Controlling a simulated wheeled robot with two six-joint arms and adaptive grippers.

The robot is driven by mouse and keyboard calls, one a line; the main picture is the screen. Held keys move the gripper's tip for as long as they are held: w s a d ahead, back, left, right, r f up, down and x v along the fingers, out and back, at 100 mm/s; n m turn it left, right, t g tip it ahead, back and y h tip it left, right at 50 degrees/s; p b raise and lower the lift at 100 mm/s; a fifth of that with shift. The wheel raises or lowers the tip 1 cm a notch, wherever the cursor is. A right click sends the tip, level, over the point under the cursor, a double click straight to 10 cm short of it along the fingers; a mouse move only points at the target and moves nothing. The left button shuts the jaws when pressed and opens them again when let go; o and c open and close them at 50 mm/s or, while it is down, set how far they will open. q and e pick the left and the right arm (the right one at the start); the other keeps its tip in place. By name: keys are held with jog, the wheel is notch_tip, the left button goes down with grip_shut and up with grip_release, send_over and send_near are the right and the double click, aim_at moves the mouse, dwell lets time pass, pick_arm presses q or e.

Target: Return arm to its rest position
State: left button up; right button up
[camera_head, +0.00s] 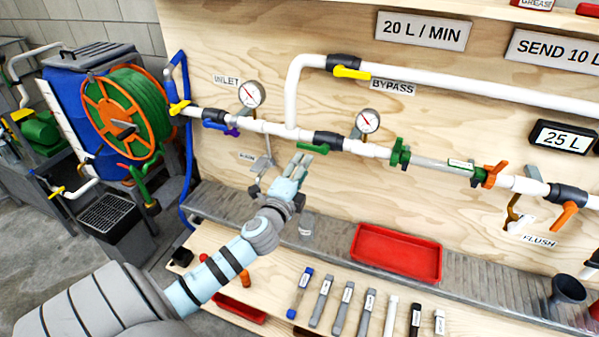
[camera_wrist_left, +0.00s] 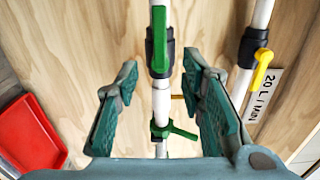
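My left arm (camera_head: 215,275) reaches in from the lower left of the head view. Its gripper (camera_head: 300,165) is in front of the plywood panel, just below the white pipe and near a green valve handle (camera_head: 313,148). In the left wrist view the gripper (camera_wrist_left: 160,70) is open, its two fingers wide apart with nothing held between them. The pipe, the green handle (camera_wrist_left: 159,40) and a green valve (camera_wrist_left: 172,132) show beyond the gap. My right gripper is in neither view.
A red tray (camera_head: 397,252) sits on the metal ledge below the pipe. Several filter tools and tubes lie along the wooden bench (camera_head: 270,315). A green hose reel (camera_head: 125,115) stands at the left. Gauges (camera_head: 251,94) and a yellow bypass handle (camera_head: 352,72) are close above.

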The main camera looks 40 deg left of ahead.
pick_arm(q)
jog(key=shift+v, duration=1.05)
jog(key=shift+w, duration=0.1)
jog(key=s+a+f+n+g+h, duration=0.1)
jog(key=s+f+n+g, duration=0.15)
jog(key=f, duration=0.75)
jog(key=s+a+f+n+g, duration=0.1)
jog(key=f+n+g, duration=0.15)
jog(key=f, duration=0.75)
jog(key=s+d+f+n+g+h, duration=0.1)
jog(key=s+f+n+g, duration=0.1)
jog(key=s+f, duration=0.4)
jog(key=s+f+n+g, duration=0.2)
jog(key=s+f, duration=0.3)
jog(key=f, duration=0.4)
jog(key=s+d+f+n+g+h, duration=0.1)
jog(key=s+d+f+g, duration=0.1)
jog(key=s+d+f, duration=0.3)
jog(key=s+d+f+n+g+h, duration=0.1)
jog(key=s+d+f, duration=0.4)
jog(key=s, duration=0.9)
jog(key=s+d+f+n+g+h, duration=0.1)
jog(key=s+d+f+n+g, duration=0.2)
jog(key=s, duration=0.7)
notch_tip(320, 180, down, 3)
jog(key=shift+d+r+g, duration=0.1)
jog(key=shift+d+g, duration=0.3)
jog(key=shift+d, duration=0.6)
